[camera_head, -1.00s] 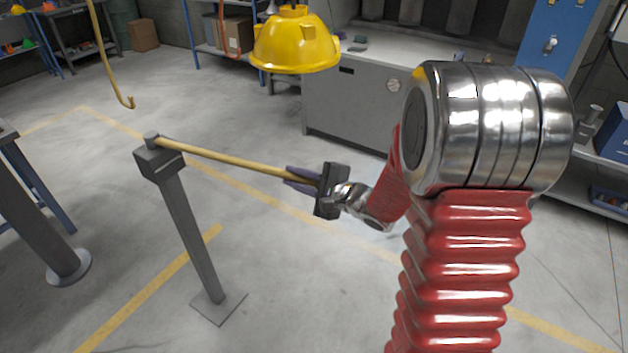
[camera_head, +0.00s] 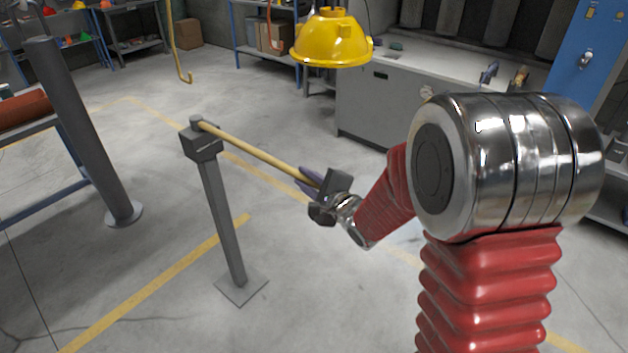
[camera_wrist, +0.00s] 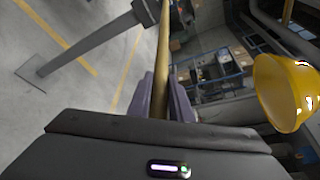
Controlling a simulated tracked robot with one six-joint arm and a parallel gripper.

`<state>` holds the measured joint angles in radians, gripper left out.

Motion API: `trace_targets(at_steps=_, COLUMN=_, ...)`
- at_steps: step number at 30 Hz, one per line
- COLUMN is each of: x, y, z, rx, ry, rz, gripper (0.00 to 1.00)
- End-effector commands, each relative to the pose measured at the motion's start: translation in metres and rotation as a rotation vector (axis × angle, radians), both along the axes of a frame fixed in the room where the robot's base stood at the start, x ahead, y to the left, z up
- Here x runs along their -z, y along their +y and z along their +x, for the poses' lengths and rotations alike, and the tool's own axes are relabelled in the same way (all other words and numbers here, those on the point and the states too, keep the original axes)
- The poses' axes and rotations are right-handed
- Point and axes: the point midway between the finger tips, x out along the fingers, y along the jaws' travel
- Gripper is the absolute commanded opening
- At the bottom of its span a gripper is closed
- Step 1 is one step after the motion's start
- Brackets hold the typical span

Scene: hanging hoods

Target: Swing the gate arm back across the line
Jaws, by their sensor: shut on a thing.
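The gate arm (camera_head: 255,152) is a thin yellow bar in the head view. It runs from the pivot head of a grey post (camera_head: 222,205), down and to the right, to my gripper (camera_head: 312,183). My gripper is shut on the bar near its free end. In the wrist view the bar (camera_wrist: 162,60) runs up between the two purple-grey fingers of my gripper (camera_wrist: 168,98), with the post (camera_wrist: 90,42) at upper left. The line is probably one of the yellow floor stripes; the bar passes above one stripe (camera_head: 165,285) or near it.
A hook (camera_head: 180,50) hangs at upper left. A second grey post (camera_head: 85,140) stands at left. A grey cabinet (camera_head: 385,105) stands behind. The floor around the gate post is open.

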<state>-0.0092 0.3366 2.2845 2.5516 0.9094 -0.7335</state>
Motion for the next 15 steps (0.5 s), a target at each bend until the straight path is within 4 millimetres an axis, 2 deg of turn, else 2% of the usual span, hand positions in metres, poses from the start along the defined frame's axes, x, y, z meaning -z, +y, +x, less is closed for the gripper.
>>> trace_targets(at_steps=1, x=0.0104, y=0.0004, z=-0.003, rx=0.006, ry=0.024, rz=-0.002, gripper=0.0)
trace_targets(at_steps=14, x=0.0104, y=0.0046, z=-0.003, rx=0.003, ry=0.025, rz=-0.001, gripper=0.0)
trace_targets(at_steps=15, x=0.0103, y=0.0047, z=-0.003, rx=0.003, ry=0.025, rz=-0.001, gripper=0.21)
